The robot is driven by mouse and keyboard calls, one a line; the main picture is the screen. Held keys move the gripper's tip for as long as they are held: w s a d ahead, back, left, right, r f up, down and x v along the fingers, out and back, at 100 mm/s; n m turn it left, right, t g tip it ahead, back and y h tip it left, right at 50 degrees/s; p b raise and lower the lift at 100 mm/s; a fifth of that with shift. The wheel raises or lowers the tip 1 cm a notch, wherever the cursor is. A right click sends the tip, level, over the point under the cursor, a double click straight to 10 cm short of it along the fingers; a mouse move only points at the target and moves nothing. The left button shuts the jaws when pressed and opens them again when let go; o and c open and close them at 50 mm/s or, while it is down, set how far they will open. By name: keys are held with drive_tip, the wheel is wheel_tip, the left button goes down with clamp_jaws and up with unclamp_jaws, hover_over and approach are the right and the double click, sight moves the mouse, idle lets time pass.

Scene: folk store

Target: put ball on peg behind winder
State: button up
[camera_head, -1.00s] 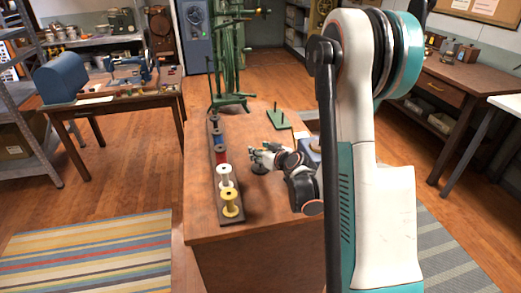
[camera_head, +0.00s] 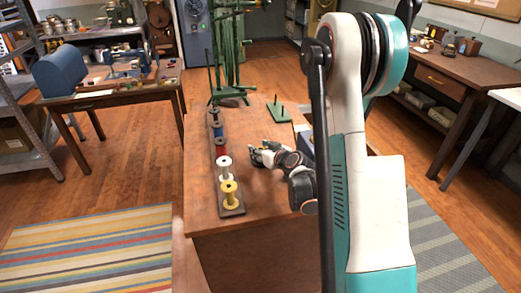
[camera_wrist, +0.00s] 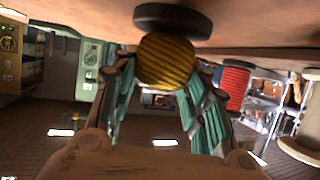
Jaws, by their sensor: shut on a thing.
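My gripper (camera_wrist: 165,75) is shut on a yellow-brown ball (camera_wrist: 167,62) in the wrist view, one teal finger on each side. A dark round disc (camera_wrist: 172,20) lies against the ball on the tabletop side; I cannot tell if they touch. In the head view my gripper (camera_head: 263,154) is low over the table, right of the spool row, and the ball cannot be made out. A green board with upright pegs (camera_head: 279,112) stands on the table beyond my gripper. No winder is clearly identifiable; a blue-grey thing (camera_head: 306,142) is partly hidden behind my arm.
A dark rack holds yellow (camera_head: 230,194), white (camera_head: 224,168), red (camera_head: 221,147) and blue spools left of my gripper. A tall green frame (camera_head: 228,55) stands at the table's far end. Bare tabletop (camera_head: 245,120) lies between rack and peg board.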

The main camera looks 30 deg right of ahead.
drive_tip(key=o, duration=1)
drive_tip(key=shift+c, duration=0.2)
drive_tip(key=shift+r, duration=0.1)
wheel_tip(320, 180, up, 10)
